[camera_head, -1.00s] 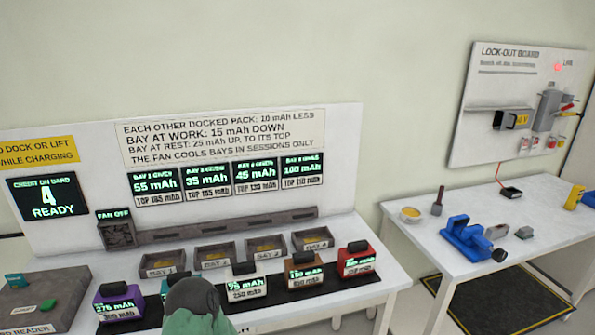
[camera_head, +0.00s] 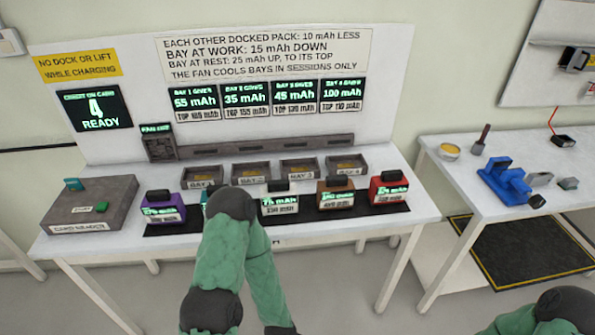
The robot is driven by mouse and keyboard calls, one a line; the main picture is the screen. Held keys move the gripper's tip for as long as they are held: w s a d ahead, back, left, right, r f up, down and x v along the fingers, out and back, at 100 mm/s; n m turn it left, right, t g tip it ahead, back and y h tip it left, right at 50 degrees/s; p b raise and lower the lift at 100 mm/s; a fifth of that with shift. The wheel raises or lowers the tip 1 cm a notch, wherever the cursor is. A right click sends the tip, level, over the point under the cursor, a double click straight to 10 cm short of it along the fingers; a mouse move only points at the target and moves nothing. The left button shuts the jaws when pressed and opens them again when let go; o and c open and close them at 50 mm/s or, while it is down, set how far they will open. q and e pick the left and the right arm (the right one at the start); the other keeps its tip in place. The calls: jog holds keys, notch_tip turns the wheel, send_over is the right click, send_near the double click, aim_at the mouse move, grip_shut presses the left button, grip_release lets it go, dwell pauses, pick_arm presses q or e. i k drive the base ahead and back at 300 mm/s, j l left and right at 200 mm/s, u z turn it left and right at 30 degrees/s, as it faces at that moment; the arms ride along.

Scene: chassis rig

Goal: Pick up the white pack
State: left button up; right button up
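The white pack (camera_head: 279,204) stands on a black strip at the front of the bench, between a mostly hidden teal pack and a brown pack (camera_head: 335,199). It has a dark handle on top and a lit green readout on its front. My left arm, green with dark joints, rises in front of the bench and bends back down just left of the white pack. My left gripper is out of view below. Only a piece of my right arm shows at the lower right, and its gripper is out of view.
A purple pack (camera_head: 163,212) and a red pack (camera_head: 388,193) stand on the strip. Behind are several bay trays (camera_head: 251,173). A card reader (camera_head: 92,206) sits at the left. A second table (camera_head: 440,171) with a blue vise (camera_head: 505,180) stands right, with a gap between.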

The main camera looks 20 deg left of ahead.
aim_at(279, 197)
jog(key=i+j, duration=0.1)
jog(key=i, duration=0.25)
jog(key=i+u, duration=0.1)
jog(key=u, duration=0.3)
jog(key=i+u, duration=0.1)
jog(key=u, duration=0.25)
jog(key=i+u, duration=0.1)
jog(key=u, duration=0.3)
